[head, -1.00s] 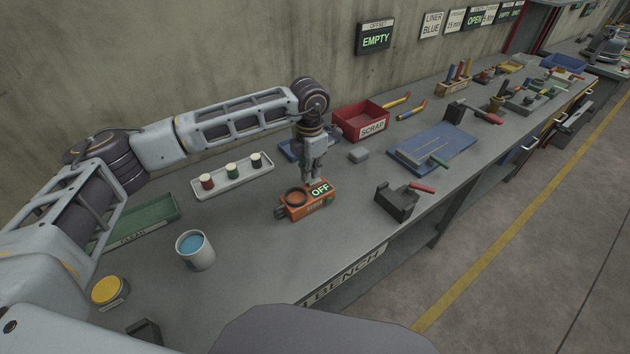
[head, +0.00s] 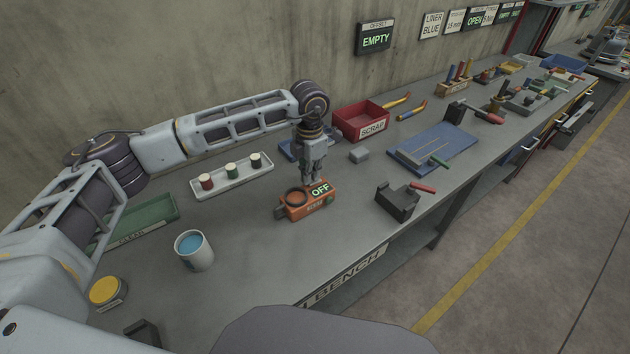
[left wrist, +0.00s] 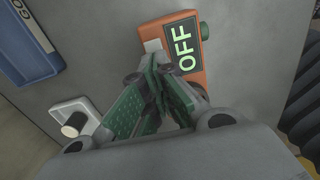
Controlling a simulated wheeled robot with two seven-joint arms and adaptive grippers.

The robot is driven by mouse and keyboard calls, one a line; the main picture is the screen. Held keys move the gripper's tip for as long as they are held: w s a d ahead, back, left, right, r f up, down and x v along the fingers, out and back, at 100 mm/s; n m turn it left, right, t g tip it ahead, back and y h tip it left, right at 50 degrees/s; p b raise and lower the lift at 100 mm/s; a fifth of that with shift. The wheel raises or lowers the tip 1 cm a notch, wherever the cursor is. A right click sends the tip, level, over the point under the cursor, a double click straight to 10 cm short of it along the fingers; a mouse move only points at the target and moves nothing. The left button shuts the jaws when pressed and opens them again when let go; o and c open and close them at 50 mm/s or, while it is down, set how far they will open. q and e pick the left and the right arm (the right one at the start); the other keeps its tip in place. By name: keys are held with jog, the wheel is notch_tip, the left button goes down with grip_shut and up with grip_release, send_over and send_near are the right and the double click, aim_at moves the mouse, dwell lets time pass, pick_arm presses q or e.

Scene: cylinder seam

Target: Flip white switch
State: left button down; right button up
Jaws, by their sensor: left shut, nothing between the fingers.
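An orange box (head: 308,206) stands on the bench and has a lit display (head: 320,190) that reads OFF. The box also shows in the left wrist view (left wrist: 190,75), with a small whitish part (left wrist: 152,46) at its edge beside the display. I cannot tell for sure that this part is the white switch. My left gripper (head: 315,183) points down at the box's far side, and its fingers are shut and empty. In the left wrist view its green-padded fingertips (left wrist: 150,80) are close to the whitish part; contact cannot be told. My right gripper is not in view.
A white tray (head: 215,190) with three small pots and a mug (head: 194,250) stand to the left. A red scrap bin (head: 360,120) is behind, and a dark clamp-like block (head: 397,202) is to the right. Bare bench lies in front of the box.

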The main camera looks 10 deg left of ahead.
pick_arm(q)
jog(key=shift+f, duration=0.25)
jog(key=shift+f+b, duration=0.25)
jog(key=shift+b, duration=0.1)
dwell(0.4)
jog(key=shift+f, duration=0.1)
dwell(0.3)
jog(key=shift+r, duration=0.6)
jog(key=shift+r+p, duration=0.9)
jog(key=shift+r, duration=0.8)
jog(key=shift+r+p, duration=0.45)
jog(key=shift+r, duration=0.8)
